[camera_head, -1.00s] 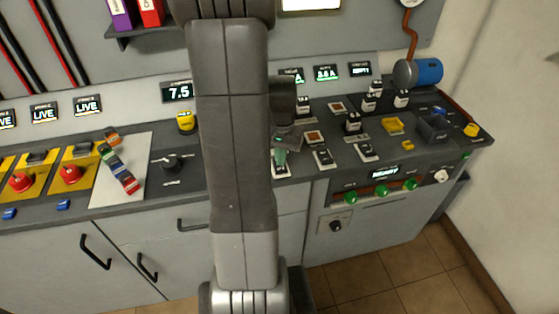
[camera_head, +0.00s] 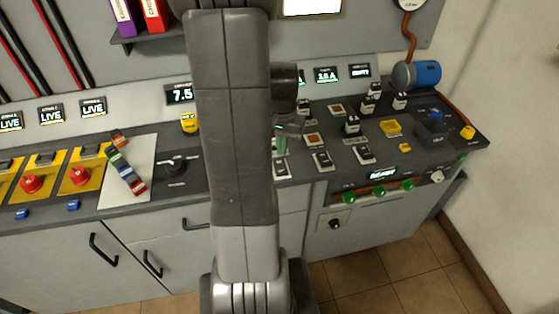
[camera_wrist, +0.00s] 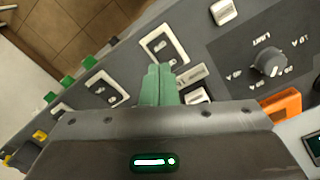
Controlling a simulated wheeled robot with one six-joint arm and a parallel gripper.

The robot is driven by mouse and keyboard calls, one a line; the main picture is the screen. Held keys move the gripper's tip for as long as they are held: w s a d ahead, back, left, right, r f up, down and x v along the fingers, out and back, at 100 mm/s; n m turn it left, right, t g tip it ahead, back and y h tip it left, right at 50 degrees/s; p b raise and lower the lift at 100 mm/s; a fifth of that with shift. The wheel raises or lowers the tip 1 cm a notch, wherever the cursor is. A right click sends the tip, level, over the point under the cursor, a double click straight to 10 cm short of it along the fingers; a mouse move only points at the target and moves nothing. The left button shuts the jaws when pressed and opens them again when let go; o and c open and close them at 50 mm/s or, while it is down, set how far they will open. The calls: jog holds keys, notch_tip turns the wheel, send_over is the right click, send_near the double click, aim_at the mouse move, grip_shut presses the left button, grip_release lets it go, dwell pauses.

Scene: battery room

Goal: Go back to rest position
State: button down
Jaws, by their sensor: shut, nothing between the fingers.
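My gripper (camera_wrist: 158,84) shows in the wrist view with its green fingers shut together and nothing between them. It hangs above the console's switch area, with a light switch plate (camera_wrist: 163,46) just beyond the fingertips. In the head view the green fingers (camera_head: 281,146) are partly visible beside my arm, over the console (camera_head: 230,185). My arm crosses the middle of the head view and hides part of the console. I cannot tell how far the fingertips are above the panel.
Red buttons on yellow plates (camera_head: 80,175) and a white sheet (camera_head: 120,190) with coloured blocks are at left. A rotary knob (camera_wrist: 270,63) is right in the wrist view. Tiled floor (camera_head: 400,290) is clear in front.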

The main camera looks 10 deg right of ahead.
aim_at(282, 171)
jog(key=shift+f+b, duration=2.65)
jog(key=shift+f, duration=0.8)
jog(key=shift+r, duration=0.1)
